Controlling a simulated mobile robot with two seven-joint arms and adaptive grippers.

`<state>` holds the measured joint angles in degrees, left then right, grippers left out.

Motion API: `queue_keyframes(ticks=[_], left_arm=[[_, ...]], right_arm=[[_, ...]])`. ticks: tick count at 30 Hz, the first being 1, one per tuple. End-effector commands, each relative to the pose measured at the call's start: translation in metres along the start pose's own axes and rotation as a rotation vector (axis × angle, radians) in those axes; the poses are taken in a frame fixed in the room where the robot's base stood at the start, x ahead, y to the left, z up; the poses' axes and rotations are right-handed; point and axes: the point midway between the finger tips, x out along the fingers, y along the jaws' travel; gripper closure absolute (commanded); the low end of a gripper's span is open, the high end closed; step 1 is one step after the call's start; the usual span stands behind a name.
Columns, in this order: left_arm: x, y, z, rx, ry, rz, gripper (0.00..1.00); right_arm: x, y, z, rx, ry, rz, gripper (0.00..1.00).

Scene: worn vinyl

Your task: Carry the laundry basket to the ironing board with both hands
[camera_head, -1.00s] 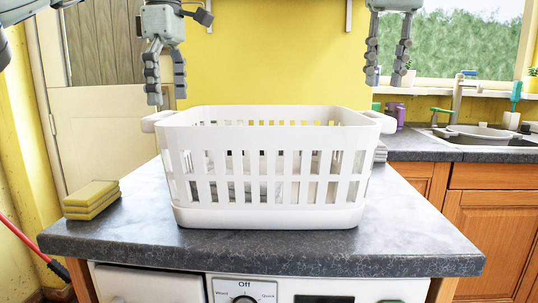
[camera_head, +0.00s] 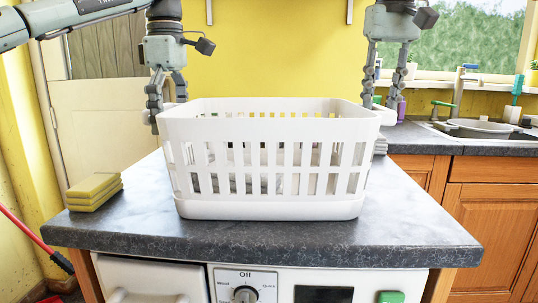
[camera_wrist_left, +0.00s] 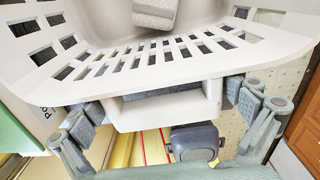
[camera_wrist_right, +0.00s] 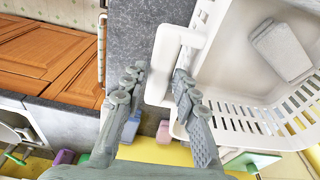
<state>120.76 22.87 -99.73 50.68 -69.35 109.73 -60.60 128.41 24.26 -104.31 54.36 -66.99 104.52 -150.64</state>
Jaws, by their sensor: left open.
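The white slatted laundry basket (camera_head: 265,207) stands upright on the dark grey counter (camera_head: 120,228). Grey-white folded cloth lies inside; it also shows in the right wrist view (camera_wrist_right: 280,50). My left gripper (camera_head: 166,100) is at the basket's left handle, its fingers open; in the left wrist view the handle (camera_wrist_left: 165,110) lies between the spread fingers. My right gripper (camera_head: 382,97) is at the right handle (camera_head: 383,114). In the right wrist view its fingers are apart, with the handle (camera_wrist_right: 160,75) between them and the inner finger close to it. No ironing board is seen.
Yellow sponges (camera_head: 94,192) are stacked at the counter's left edge. A sink (camera_head: 475,130) and wooden cabinets (camera_head: 500,210) are on the right. An appliance with a dial (camera_head: 245,294) is under the counter. The counter in front of the basket is clear.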

Motion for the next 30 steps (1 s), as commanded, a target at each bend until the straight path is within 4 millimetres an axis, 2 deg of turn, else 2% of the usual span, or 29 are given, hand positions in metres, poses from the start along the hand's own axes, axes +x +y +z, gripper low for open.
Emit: queue_keyframes(ticks=[4,13,21,27,30], left_arm=[[0.0101,-0.0004,-0.0005,0.0,-0.001,-0.002,0.0],[0.0118,-0.0002,-0.0001,0.0,-0.001,-0.001,0.0],[0.0115,-0.0003,-0.0001,0.0,-0.001,-0.001,0.32],[0.0114,-0.0003,0.0,0.0,-0.001,-0.001,0.57],[0.0113,-0.0003,0.0,0.0,0.0,-0.001,0.6]], right_arm=[[0.0094,0.0004,0.0002,0.0,0.0,-0.001,0.71],[0.0114,0.0001,0.0001,0.0,0.0,-0.001,0.71],[0.0112,0.0,0.0001,0.0,0.0,-0.001,1.0],[0.0111,0.0,0.0001,0.0,0.0,-0.001,1.0],[0.0111,0.0,0.0001,0.0,0.0,-0.001,1.0]])
